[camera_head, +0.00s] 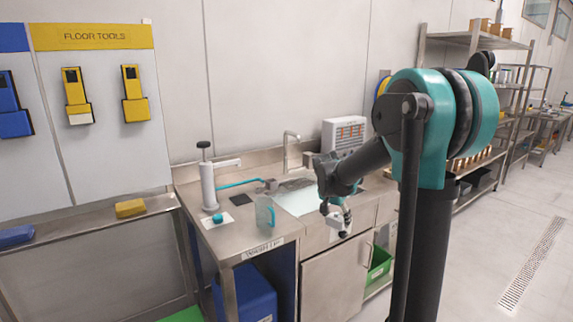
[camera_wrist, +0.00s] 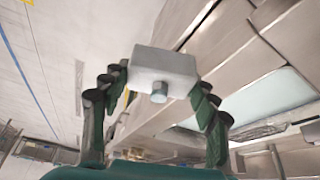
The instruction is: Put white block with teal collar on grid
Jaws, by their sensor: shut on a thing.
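My gripper (camera_head: 337,212) hangs in front of the sink counter in the head view. In the wrist view my gripper (camera_wrist: 160,88) is shut on a white block (camera_wrist: 165,62), which sits between the two fingers. A short grey-blue round stub (camera_wrist: 159,92) sticks out of the block's near side. I cannot make out a teal collar on it. The held block also shows as a small pale shape (camera_head: 340,221) in the head view. I cannot clearly identify the grid; a dark, flat patterned patch (camera_head: 294,185) lies beside the sink basin.
The steel counter (camera_head: 240,236) holds a white pump-like stand (camera_head: 208,185), a small teal knob (camera_head: 217,218) and a clear upright panel (camera_head: 265,214). A tap (camera_head: 289,150) and a white box (camera_head: 344,132) stand at the back. A blue bin (camera_head: 248,292) is below.

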